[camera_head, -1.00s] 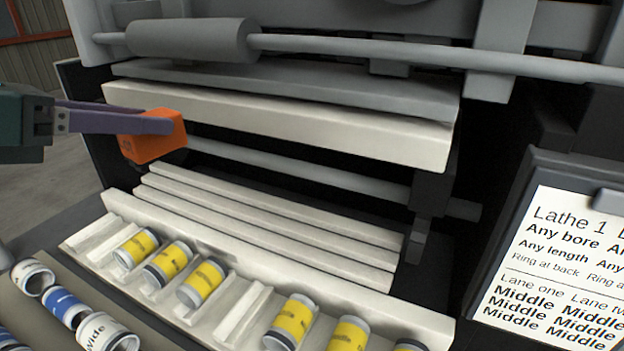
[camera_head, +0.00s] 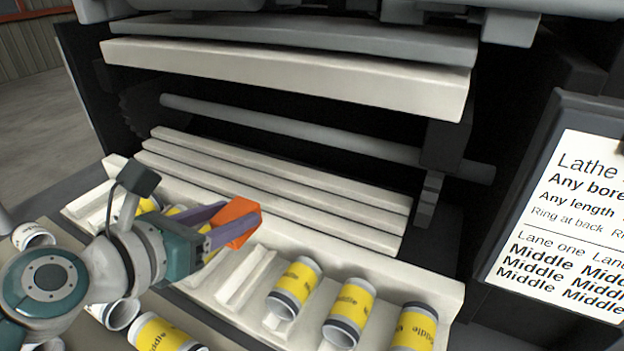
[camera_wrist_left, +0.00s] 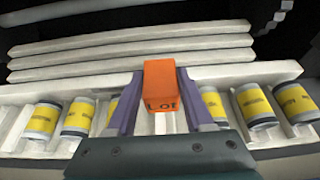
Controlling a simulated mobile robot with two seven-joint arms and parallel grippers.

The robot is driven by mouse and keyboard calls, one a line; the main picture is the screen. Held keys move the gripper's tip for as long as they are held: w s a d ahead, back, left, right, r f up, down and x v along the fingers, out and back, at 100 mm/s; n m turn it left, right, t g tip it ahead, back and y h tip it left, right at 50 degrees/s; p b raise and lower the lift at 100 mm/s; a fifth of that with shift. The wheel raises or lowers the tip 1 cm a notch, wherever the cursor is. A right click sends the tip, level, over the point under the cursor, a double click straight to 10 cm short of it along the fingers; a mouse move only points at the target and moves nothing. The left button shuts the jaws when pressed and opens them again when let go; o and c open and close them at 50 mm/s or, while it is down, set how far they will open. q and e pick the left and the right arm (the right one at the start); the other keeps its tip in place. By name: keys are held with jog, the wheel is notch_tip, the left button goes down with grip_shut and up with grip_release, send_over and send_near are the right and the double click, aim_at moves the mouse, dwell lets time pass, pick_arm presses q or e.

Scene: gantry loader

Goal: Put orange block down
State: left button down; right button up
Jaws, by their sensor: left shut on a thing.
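The orange block (camera_head: 236,221) is held between the purple fingers of my left gripper (camera_head: 222,224), above the pale slotted tray (camera_head: 262,252) at the front of the machine. In the left wrist view the orange block (camera_wrist_left: 161,84) shows dark lettering reading "Lot" on its near face, and the left gripper (camera_wrist_left: 160,98) has a finger on each side of it. I cannot tell whether the block touches the tray. My left arm hides part of the tray and some cylinders. My right gripper is not in view.
Several yellow-banded cylinders, such as this one (camera_head: 296,287), lie in the tray slots on both sides of the block. White stepped rails (camera_head: 280,196) run behind. More cylinders (camera_head: 162,333) lie at the front left. A lathe sign (camera_head: 565,225) stands at right.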

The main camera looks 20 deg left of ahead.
pick_arm(q)
jog(key=shift+f+b, duration=2.9)
jog(key=shift+f, duration=1.75)
jog(key=shift+c, duration=1.4)
grip_release()
jog(key=shift+s+r+p, duration=0.1)
jog(key=shift+r+p, duration=0.3)
jog(key=d+p+v, duration=0.1)
jog(key=v, duration=1)
jog(key=s+d+m+g+h, duration=0.25)
jog(key=d+m, duration=0.25)
jog(key=m, duration=0.5)
jog(key=s+d+m+g+h, duration=0.1)
jog(key=d+m+g+h, duration=0.15)
jog(key=d+m, duration=0.55)
jog(key=s+a+m+g+y, duration=0.4)
jog(key=s+a+m+y, duration=0.2)
jog(key=m, duration=1.3)
jog(key=shift+s+a+r+g, duration=0.2)
jog(key=shift+s+a+g, duration=0.25)
jog(key=shift+s, duration=0.1)
